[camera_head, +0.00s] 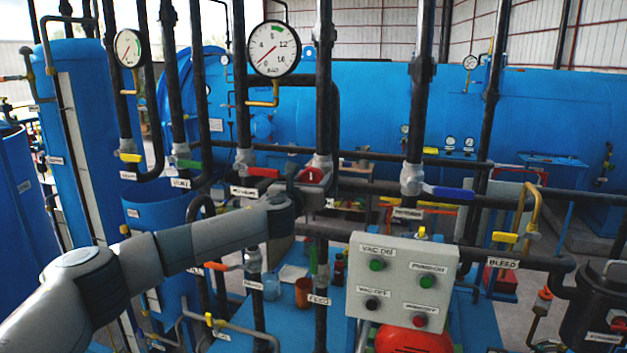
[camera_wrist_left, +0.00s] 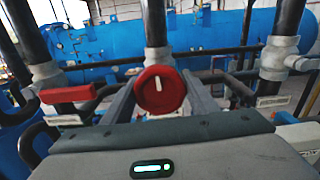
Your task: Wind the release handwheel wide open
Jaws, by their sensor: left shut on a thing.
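The red handwheel (camera_head: 311,176) sits on a grey valve body on the black vertical pipe at the middle of the head view. In the left wrist view the red handwheel (camera_wrist_left: 155,92) is a round knob with a short white mark near its centre, pointing about straight up. My left gripper (camera_head: 303,184) reaches it from the left. In the left wrist view its two fingers (camera_wrist_left: 162,98) stand on either side of the wheel and are shut on it. My right gripper is not in view.
Valves with red (camera_head: 263,172), green (camera_head: 189,164) and blue levers (camera_head: 453,192) flank the wheel. A large pressure gauge (camera_head: 274,48) hangs above, its needle toward the low end. A control box (camera_head: 402,293) stands at lower right. Black pipes crowd the space; the blue vessel (camera_head: 370,105) lies behind.

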